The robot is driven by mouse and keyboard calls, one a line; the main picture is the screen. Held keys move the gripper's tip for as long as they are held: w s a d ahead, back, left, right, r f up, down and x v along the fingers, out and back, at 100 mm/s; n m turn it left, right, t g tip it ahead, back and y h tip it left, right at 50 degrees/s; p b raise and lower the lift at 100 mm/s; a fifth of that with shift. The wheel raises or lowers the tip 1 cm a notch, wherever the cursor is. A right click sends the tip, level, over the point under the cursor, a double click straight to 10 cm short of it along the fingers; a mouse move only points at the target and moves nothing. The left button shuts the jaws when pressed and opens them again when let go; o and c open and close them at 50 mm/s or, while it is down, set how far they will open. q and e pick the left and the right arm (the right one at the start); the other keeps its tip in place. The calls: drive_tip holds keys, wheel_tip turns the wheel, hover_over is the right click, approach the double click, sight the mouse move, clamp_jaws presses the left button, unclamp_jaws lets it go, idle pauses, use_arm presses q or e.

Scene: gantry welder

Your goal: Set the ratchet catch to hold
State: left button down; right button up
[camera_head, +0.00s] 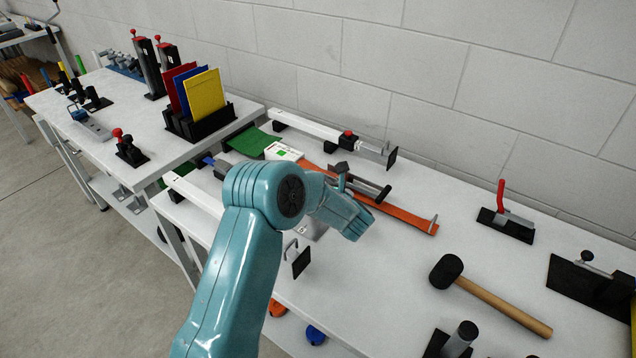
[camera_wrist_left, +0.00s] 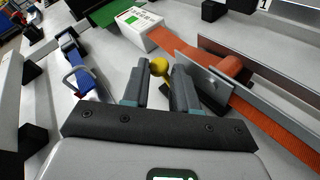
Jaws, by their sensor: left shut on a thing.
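My left gripper (camera_wrist_left: 161,76) is shut on a yellow ball knob (camera_wrist_left: 160,66), which shows between its fingertips in the wrist view. What the knob is fixed to is hidden behind the fingers. Just right of it are the grey metal plates of the ratchet (camera_wrist_left: 204,70), with orange webbing (camera_wrist_left: 266,122) running through and wound in a roll (camera_wrist_left: 231,66). In the head view the ratchet (camera_head: 365,187) and orange strap (camera_head: 405,216) lie on the white bench, partly behind my left wrist. The fingers and knob are hidden there. My right gripper is not in view.
A white box with a green label (camera_head: 284,151) and green cloth (camera_head: 251,141) lie beside the strap. White rails with black end plates (camera_head: 391,158) flank it. Bench between strap and mallet is clear.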

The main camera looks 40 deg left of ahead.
use_arm(q)
drive_tip(key=shift+w+a+r+m+g+h+p, duration=0.35)
drive_tip(key=shift+w+r+m+g+p, duration=0.3)
drive_tip(key=shift+g+p, duration=0.35)
drive_tip(key=c, duration=1)
unclamp_jaws()
drive_tip(key=shift+t, duration=0.3)
drive_tip(key=shift+o, duration=0.2)
drive_tip(key=shift+a+f, duration=0.1)
drive_tip(key=shift+f, duration=0.2)
drive_tip(key=shift+d, duration=0.25)
drive_tip(key=shift+f, duration=0.1)
